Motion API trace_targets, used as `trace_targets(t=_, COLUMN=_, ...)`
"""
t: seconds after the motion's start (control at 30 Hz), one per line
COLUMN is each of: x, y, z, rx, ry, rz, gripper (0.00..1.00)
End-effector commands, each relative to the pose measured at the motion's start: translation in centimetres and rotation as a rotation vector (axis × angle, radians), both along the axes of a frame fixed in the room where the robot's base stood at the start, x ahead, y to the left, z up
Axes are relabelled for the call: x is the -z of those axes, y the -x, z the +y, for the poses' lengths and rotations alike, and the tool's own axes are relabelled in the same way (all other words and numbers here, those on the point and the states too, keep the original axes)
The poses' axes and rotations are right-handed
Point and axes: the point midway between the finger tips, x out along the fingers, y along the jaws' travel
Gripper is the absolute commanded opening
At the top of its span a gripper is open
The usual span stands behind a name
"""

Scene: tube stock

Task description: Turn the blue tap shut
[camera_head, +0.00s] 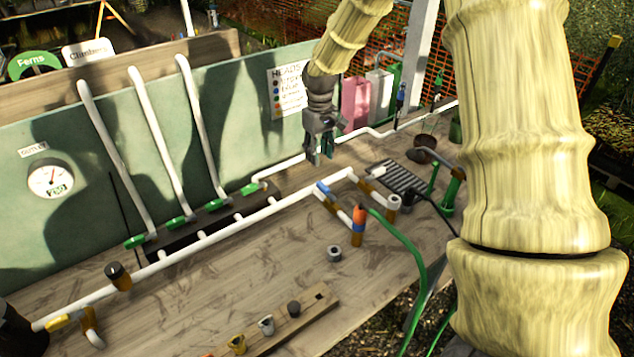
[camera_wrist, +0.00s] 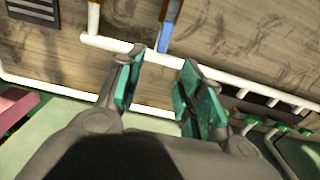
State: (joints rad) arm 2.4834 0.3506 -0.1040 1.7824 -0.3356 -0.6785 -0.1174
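The blue tap (camera_head: 323,187) sits on the white pipework in the middle of the bench, close to brown fittings. In the wrist view its blue part (camera_wrist: 166,38) shows at the top centre, just beyond the fingertips, beside the white pipe. My gripper (camera_head: 319,157) hangs above and behind the tap in the head view, apart from it. In the wrist view my gripper (camera_wrist: 164,60) has its two green-padded fingers spread, with nothing held between them. Whether the tap stands open or shut is hard to tell.
A long white pipe (camera_head: 215,232) runs across the bench, with several green taps (camera_head: 180,222) behind it. A green hose (camera_head: 410,250) curves off the front edge. A dark grate (camera_head: 400,181) lies to the right. A wooden block with small fittings (camera_head: 318,299) is in front.

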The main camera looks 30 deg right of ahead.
Motion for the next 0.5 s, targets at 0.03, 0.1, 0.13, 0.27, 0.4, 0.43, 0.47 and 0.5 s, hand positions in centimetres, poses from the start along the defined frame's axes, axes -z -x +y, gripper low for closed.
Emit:
trace_targets(t=0.03, x=0.2, y=0.0, z=0.0, rx=0.000, ry=0.000, rz=0.001, gripper=0.38)
trace_targets(t=0.1, x=0.6, y=0.0, z=0.0, rx=-0.001, ry=0.000, rz=0.003, gripper=0.38)
trace_targets(t=0.13, x=0.8, y=0.1, z=0.0, rx=-0.001, ry=0.000, rz=0.003, gripper=0.38)
trace_targets(t=0.27, x=2.3, y=0.1, z=0.0, rx=-0.001, ry=-0.001, rz=0.004, gripper=0.38)
trace_targets(t=0.4, x=4.0, y=0.2, z=-0.1, rx=0.002, ry=-0.001, rz=0.004, gripper=0.38)
trace_targets(t=0.43, x=4.4, y=0.2, z=-0.1, rx=0.003, ry=-0.001, rz=0.003, gripper=0.38)
trace_targets(t=0.47, x=4.7, y=0.2, z=-0.1, rx=0.003, ry=-0.001, rz=0.003, gripper=0.38)
trace_targets(t=0.5, x=5.3, y=0.2, z=-0.1, rx=0.003, ry=-0.001, rz=0.003, gripper=0.38)
